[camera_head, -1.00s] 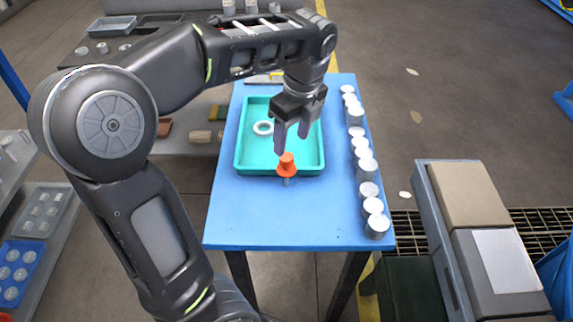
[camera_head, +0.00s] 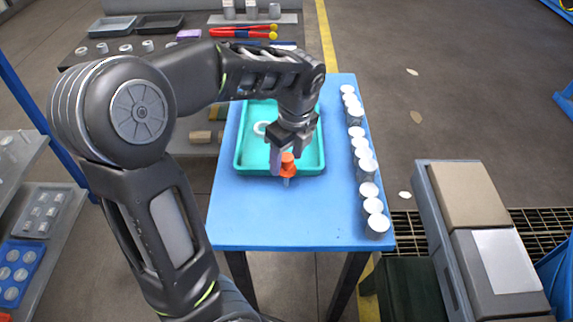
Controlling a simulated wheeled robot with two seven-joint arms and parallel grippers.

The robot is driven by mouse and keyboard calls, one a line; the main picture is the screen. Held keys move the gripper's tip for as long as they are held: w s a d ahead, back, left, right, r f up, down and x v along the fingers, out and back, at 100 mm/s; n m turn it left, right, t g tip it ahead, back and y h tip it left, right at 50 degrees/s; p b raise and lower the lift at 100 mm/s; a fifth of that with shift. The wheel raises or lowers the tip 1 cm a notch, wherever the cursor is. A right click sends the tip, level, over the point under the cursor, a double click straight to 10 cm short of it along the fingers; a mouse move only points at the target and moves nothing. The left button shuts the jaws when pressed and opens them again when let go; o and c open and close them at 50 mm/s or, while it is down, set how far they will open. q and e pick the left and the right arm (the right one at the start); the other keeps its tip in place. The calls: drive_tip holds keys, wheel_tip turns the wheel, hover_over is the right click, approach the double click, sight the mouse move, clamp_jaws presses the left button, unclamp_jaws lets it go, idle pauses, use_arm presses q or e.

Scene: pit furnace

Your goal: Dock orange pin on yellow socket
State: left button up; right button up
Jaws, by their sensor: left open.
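The orange pin (camera_head: 287,170) stands upright at the near edge of the teal tray, on a short grey lower part. My left gripper (camera_head: 287,161) is open and low over it. One finger is just left of the pin's head and the other is behind it to the right. I cannot tell whether either finger touches it. I cannot make out a yellow socket. My right gripper is not in view.
The teal tray (camera_head: 241,163) on the blue table (camera_head: 250,225) holds a white ring (camera_head: 260,128). Several white-topped grey cylinders (camera_head: 377,228) line the table's right edge. The table's front is clear. Grey boxes (camera_head: 490,260) stand to the right.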

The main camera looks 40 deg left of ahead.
use_arm(q)
drive_tip(key=shift+f, duration=0.15)
drive_tip(key=shift+c, duration=0.2)
idle(0.3)
clamp_jaws()
idle(0.4)
